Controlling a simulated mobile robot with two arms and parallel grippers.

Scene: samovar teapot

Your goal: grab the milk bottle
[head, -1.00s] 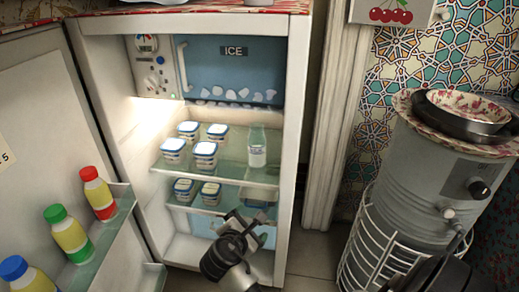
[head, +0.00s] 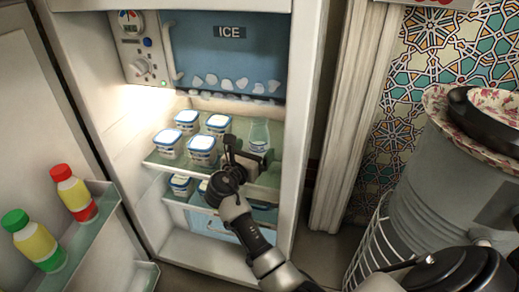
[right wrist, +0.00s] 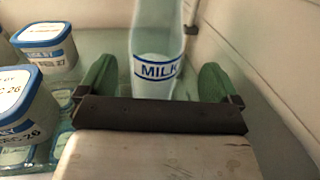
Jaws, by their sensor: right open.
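The milk bottle (head: 260,132) is a pale glass bottle standing upright on the fridge's upper glass shelf, at the right. In the right wrist view the bottle (right wrist: 155,72) shows a blue-bordered MILK label, and its top is cut off. My right gripper (head: 246,153) is in front of the bottle and hides its lower part in the head view. Its green-padded fingers (right wrist: 157,82) are open, one to each side of the bottle in the wrist view. I see no contact; whether the bottle is fully between the fingertips I cannot tell. My left gripper is out of view.
Several white-and-blue tubs (head: 202,150) stand left of the bottle, and more are on the shelf below. The fridge's right wall (head: 292,130) is close on the right. The open door (head: 35,110) holds capped bottles (head: 74,192). A grey samovar (head: 430,180) stands at the right.

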